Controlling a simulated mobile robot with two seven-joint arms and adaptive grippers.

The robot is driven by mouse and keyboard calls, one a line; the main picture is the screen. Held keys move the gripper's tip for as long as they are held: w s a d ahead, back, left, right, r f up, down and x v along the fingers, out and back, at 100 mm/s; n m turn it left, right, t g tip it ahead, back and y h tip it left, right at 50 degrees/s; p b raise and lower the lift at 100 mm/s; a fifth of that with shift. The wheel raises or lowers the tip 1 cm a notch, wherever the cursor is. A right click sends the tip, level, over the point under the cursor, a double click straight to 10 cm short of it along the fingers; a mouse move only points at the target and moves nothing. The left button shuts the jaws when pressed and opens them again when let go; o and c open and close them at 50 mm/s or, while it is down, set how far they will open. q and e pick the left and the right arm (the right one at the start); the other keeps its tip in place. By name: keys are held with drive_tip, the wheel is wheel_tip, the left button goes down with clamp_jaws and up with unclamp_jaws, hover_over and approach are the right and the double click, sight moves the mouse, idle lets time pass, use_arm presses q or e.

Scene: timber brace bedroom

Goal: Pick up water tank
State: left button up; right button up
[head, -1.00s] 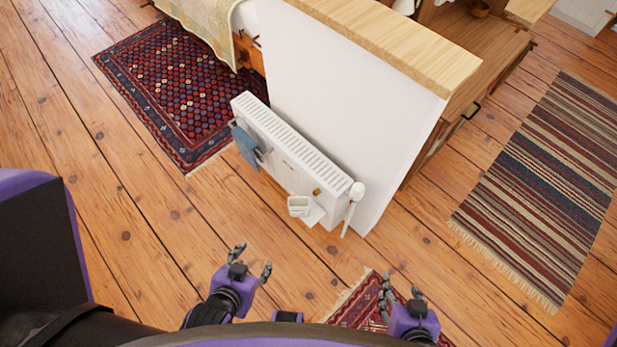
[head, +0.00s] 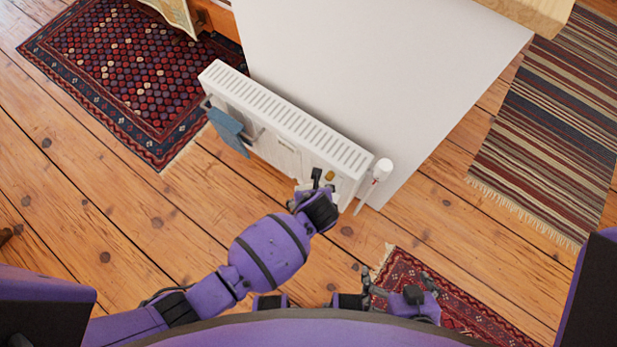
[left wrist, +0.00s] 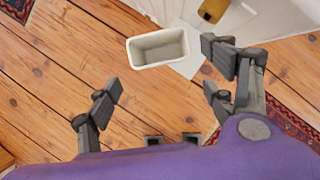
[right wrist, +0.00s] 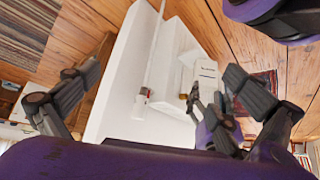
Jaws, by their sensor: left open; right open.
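The water tank is a small white open-topped box (left wrist: 158,48), upright at the radiator's (head: 285,125) front near its valve end. It shows whole in the left wrist view. In the head view my left gripper and hand mostly hide it. My left gripper (head: 306,188) is open at the radiator's lower right front. In the left wrist view its spread fingers (left wrist: 165,82) lie just short of the tank, apart from it and empty. My right gripper (head: 397,282) is open and empty, low at the front over a small red rug, away from the radiator.
A blue cloth (head: 229,132) hangs on the radiator's left part. A white valve (head: 381,169) stands at its right end. A white partition (head: 370,80) rises behind it. A patterned rug (head: 125,75) and a striped rug (head: 555,115) flank it. Wooden floor in front is free.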

use_arm(q)
drive_tip(key=b+x, duration=0.3)
drive_tip(key=x, duration=0.6)
drive_tip(key=shift+w+d+f, duration=0.1)
drive_tip(key=shift+w+f, duration=0.2)
drive_tip(key=shift+w, duration=0.1)
drive_tip(key=c, duration=1.3)
use_arm(e)
drive_tip(key=f, duration=0.1)
drive_tip(key=s+f, duration=0.1)
drive_tip(key=f, duration=0.1)
drive_tip(key=shift+s+a+f, duration=0.2)
drive_tip(key=shift+a+f, duration=0.05)
drive_tip(key=shift+f, duration=0.05)
